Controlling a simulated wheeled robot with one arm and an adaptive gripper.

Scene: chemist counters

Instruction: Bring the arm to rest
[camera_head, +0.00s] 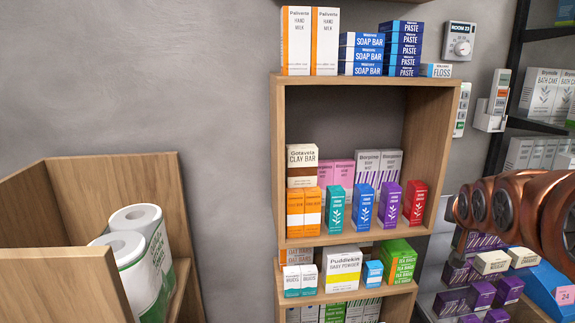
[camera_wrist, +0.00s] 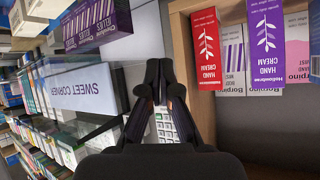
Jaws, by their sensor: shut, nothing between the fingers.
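My gripper (camera_wrist: 158,82) shows in the wrist view, its dark fingers together and empty, pointing away from the camera. In the head view only copper-coloured links of my arm show at the right edge; the gripper itself is out of that picture. In the wrist view the fingers are left of a wooden shelf side, apart from the red hand cream box (camera_wrist: 208,50) and the purple hand cream box (camera_wrist: 266,42). A pale remote-like device with buttons shows behind the fingers, partly hidden.
A wooden shelf unit (camera_head: 278,150) holds rows of boxes, with soap and paste boxes on top. A wooden bin (camera_head: 120,180) with paper rolls (camera_head: 135,218) stands at left. Dark metal racks with boxes are at right, near my arm. A "SWEET CORNER" sign (camera_wrist: 85,86) is left of the gripper.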

